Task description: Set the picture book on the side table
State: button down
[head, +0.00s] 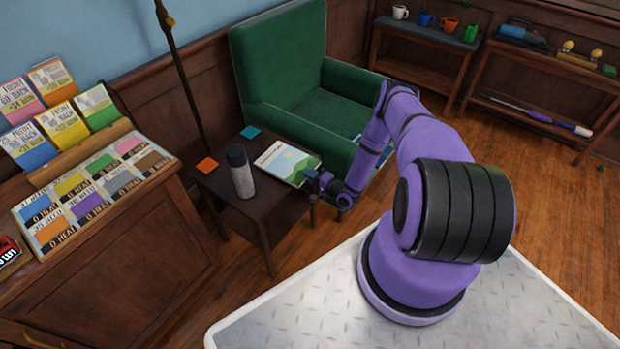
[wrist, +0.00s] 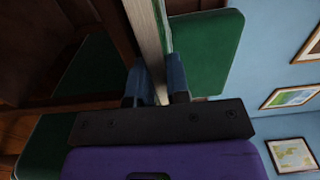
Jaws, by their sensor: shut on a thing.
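The picture book (head: 286,162) has a pale cover with a green and blue landscape. In the head view it lies flat over the top of the dark wood side table (head: 262,197), near its right side. My gripper (head: 322,182) is at the book's right edge and shut on it. In the wrist view the book (wrist: 149,40) shows edge-on between the two fingers of my gripper (wrist: 156,84). Whether the book's underside touches the table top cannot be told.
A grey bottle with a dark cap (head: 241,172), an orange coaster (head: 207,165) and a teal coaster (head: 250,132) are on the side table. A green armchair (head: 290,60) stands behind it. A card display (head: 85,190) stands at the left.

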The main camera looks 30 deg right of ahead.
jog(key=shift+f, duration=0.6)
jog(key=shift+f, duration=0.15)
jog(key=c, duration=1.1)
grip_release()
